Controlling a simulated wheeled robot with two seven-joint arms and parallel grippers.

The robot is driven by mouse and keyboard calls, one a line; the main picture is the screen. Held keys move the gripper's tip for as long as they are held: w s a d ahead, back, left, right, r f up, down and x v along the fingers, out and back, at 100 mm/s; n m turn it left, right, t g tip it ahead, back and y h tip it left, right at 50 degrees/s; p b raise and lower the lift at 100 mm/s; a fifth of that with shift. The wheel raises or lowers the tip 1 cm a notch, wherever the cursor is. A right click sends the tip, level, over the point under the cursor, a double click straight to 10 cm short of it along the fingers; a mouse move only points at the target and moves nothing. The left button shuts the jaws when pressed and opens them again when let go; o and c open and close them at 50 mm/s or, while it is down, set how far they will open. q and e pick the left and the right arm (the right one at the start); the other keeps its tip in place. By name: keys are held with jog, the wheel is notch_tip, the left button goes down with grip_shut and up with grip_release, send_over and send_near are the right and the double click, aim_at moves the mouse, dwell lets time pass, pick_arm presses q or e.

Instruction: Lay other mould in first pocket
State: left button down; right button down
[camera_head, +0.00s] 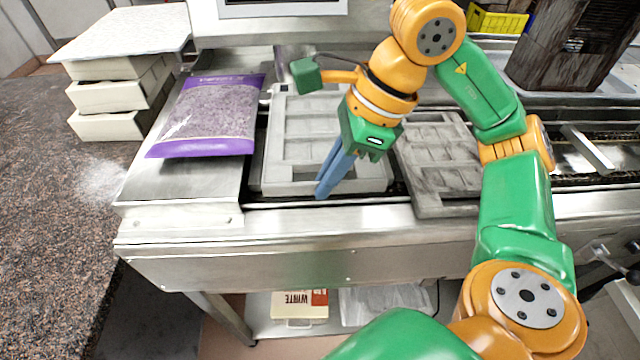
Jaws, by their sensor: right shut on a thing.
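A light grey mould (288,148) with rectangular recesses lies flat on the steel line, right of the purple bag. My right gripper (322,190) points down over it with its blue fingers close together, shut on the mould at its front part. The exact grip is partly hidden by the fingers, and my wrist covers the mould's back right. A darker, stained grey mould (440,165) sits to its right, with its front edge near the line's front rail. My left gripper is not in view.
A purple-edged bag (210,115) lies on the steel top at left. Pale boxes (108,124) are stacked beyond it under a white slab (125,30). A dark ridged block (565,50) stands at back right. A lower shelf (262,318) holds a white box (295,305).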

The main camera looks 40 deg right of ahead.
jog(key=shift+f+b, duration=0.65)
notch_tip(320, 180, down, 7)
jog(key=b, duration=0.6)
jog(key=shift+r, duration=0.25)
jog(key=c, duration=0.9)
grip_release()
jog(key=shift+s, duration=0.15)
